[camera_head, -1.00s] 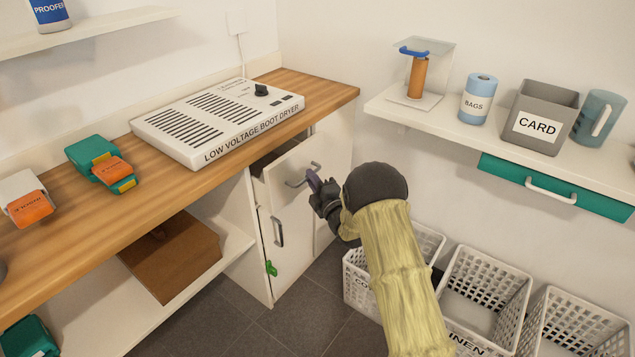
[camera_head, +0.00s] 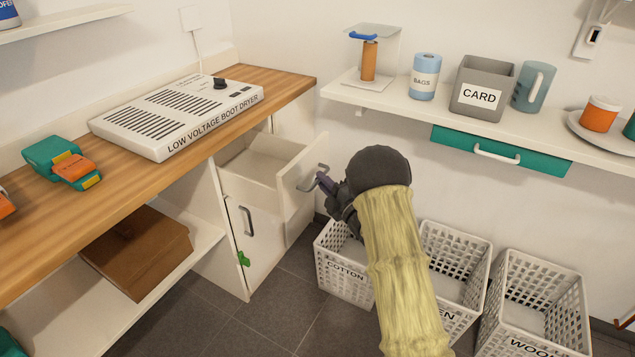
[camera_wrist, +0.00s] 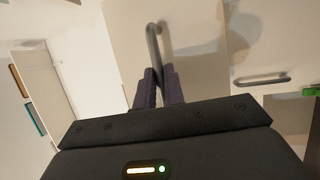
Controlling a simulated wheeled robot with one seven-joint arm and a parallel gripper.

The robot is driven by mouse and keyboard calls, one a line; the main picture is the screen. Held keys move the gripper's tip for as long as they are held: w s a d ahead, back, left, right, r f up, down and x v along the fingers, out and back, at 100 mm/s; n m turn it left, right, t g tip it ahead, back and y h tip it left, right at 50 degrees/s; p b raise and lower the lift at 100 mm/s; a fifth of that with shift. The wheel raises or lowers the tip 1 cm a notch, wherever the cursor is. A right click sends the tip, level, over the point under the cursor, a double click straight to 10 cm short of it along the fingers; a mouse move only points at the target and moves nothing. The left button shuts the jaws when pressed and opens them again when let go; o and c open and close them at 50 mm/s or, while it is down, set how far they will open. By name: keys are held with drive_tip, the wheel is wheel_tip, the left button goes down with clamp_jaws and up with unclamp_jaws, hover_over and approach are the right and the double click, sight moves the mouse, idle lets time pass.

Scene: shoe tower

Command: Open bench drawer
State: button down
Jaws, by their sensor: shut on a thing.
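The bench drawer (camera_head: 301,197) under the wooden bench top is pulled well out. Its white inside (camera_head: 256,163) shows and looks empty. My gripper (camera_head: 325,184) is at the drawer's front and shut on its grey bar handle (camera_head: 312,177). In the wrist view the two dark fingers (camera_wrist: 159,88) close around one end of the handle (camera_wrist: 153,40), against the pale drawer front (camera_wrist: 190,50).
A cupboard door with a dark handle (camera_head: 247,222) and a green tag (camera_head: 243,258) is below the drawer. A boot dryer (camera_head: 177,116) lies on the bench top (camera_head: 120,171). White baskets (camera_head: 345,268) stand on the floor at right. A wall shelf (camera_head: 400,104) has a teal drawer (camera_head: 500,151) below.

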drive_tip(key=shift+a+f, duration=0.1)
drive_tip(key=shift+f, duration=0.05)
drive_tip(key=c, duration=1.5)
unclamp_jaws()
drive_tip(key=p+v, duration=0.2)
drive_tip(key=v, duration=1.5)
drive_tip(key=shift+s+d, duration=0.2)
drive_tip(key=shift+d, duration=0.05)
